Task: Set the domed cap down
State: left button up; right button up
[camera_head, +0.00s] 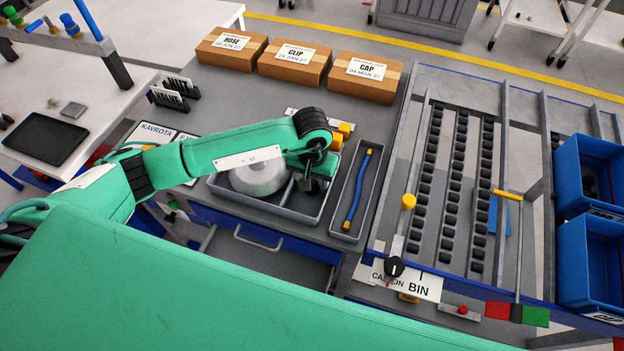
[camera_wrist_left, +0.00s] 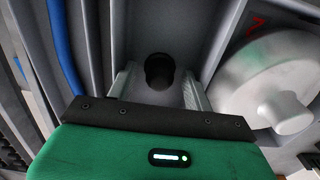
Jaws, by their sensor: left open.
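A large silvery domed piece (camera_head: 258,177) lies in the left part of a grey tray (camera_head: 327,207). In the left wrist view this pale dome (camera_wrist_left: 262,82) has a round knob and sits to the right of my gripper. My left gripper (camera_head: 309,181) is over the tray's right part, its fingers partly hidden by the wrist. In the wrist view the gripper (camera_wrist_left: 159,84) is open, and a small dark round piece (camera_wrist_left: 159,70) shows between the fingers, apart from both. I cannot tell whether this dark piece is a cap or a hole. My right gripper is out of view.
A narrow tray (camera_head: 339,226) with a blue hose (camera_head: 357,190) stands right of the grey tray. Boxes marked HOSE (camera_head: 231,50), CLIP (camera_head: 293,65) and CAP (camera_head: 364,78) line the back. A roller rack (camera_head: 455,185) and blue bins (camera_head: 587,255) are at right.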

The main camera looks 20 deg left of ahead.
pick_arm(q)
jog(key=shift+r, duration=0.25)
notch_tip(320, 180, up, 12)
jog(key=b, duration=0.4)
jog(key=shift+f, duration=0.15)
